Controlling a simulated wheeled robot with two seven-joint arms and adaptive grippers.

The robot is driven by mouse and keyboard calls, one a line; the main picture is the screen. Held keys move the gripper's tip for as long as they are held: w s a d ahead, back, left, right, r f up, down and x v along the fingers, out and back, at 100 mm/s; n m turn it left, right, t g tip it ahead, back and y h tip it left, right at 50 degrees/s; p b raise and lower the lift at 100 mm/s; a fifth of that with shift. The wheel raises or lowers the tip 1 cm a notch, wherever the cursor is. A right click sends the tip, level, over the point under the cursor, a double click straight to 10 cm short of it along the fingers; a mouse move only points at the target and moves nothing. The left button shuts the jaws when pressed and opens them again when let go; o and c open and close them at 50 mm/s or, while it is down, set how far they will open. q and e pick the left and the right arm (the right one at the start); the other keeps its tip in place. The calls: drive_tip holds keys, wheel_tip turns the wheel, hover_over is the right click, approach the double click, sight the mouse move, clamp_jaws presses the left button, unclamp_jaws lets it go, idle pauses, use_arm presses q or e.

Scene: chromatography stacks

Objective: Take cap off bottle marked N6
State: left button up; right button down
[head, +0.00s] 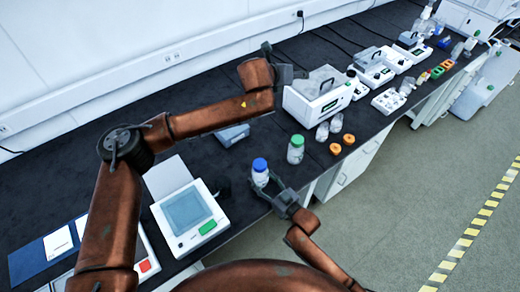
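A clear bottle (260,180) with a blue cap (260,164) stands near the bench's front edge. A similar bottle (295,155) with a green cap (297,140) stands just right of and behind it. No marking can be read on either, so I cannot tell which is N6. My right gripper (268,184) is at the blue-capped bottle's body, its fingers around the lower part; whether they grip it is unclear. My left gripper (284,60) is raised over the back of the bench, away from the bottles, with its fingers apart and empty.
A device with a screen (187,212) sits left of the bottles. Two small clear vessels (329,128) and two orange items (342,143) lie to the right. White instruments (318,103) line the dark bench (90,190) behind. The floor (430,200) is at right.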

use_arm(q)
drive_tip(key=s+a+f+g+y, duration=0.35)
drive_tip(key=s+a+f, duration=0.2)
drive_tip(key=f, duration=0.45)
drive_tip(key=m+g+y, duration=0.3)
drive_tip(key=g, duration=0.3)
hover_over(260, 164)
wheel_tip(260, 164, down, 7)
drive_tip(key=shift+f, duration=4)
drive_tip(key=shift+c, duration=0.4)
